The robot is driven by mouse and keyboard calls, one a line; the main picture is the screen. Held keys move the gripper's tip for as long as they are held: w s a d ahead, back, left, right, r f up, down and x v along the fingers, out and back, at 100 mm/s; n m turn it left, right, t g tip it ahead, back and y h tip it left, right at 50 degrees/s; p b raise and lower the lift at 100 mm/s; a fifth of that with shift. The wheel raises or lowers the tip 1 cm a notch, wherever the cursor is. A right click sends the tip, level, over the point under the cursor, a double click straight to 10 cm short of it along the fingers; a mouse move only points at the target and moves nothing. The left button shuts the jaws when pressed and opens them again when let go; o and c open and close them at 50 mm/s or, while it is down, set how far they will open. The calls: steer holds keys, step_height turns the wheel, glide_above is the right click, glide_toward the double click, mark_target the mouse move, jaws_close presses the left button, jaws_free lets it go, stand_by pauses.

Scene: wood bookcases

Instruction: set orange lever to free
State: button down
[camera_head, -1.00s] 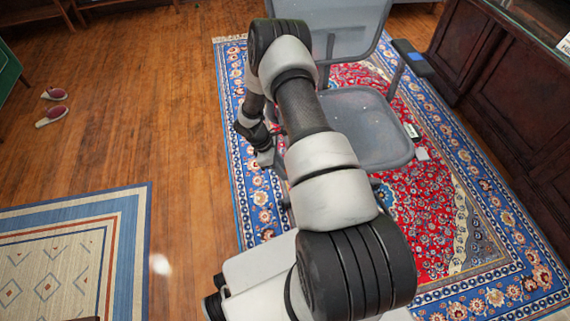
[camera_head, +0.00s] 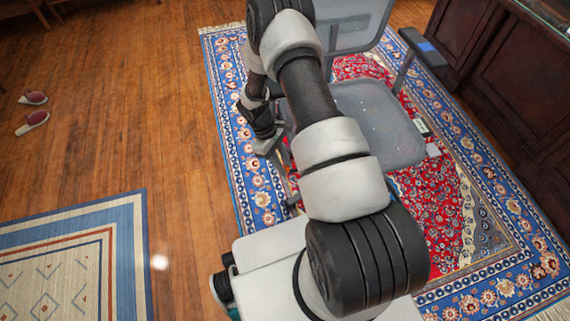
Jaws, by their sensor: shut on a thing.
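A grey office chair (camera_head: 378,120) stands on the red and blue rug, its backrest at the top of the picture. One dark armrest (camera_head: 424,46) with a blue patch shows on its right. My arm crosses in front of the chair and hides much of its left side. My gripper (camera_head: 267,146) is small and low beside the left edge of the seat. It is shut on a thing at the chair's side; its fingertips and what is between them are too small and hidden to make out. No orange lever can be seen.
The patterned rug (camera_head: 470,190) lies under the chair. A dark wood cabinet (camera_head: 500,70) stands along the right. Slippers (camera_head: 33,108) lie on the wood floor at the left, above a beige and blue rug (camera_head: 60,270). The floor between the rugs is clear.

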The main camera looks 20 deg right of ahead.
stand_by(0.3)
steer(key=c, duration=1.5)
jaws_free()
steer(key=p+v, duration=0.1)
steer(key=v, duration=0.6)
steer(key=shift+w+r+p, duration=0.15)
steer(key=shift+r+p, duration=0.05)
steer(key=shift+p, duration=0.2)
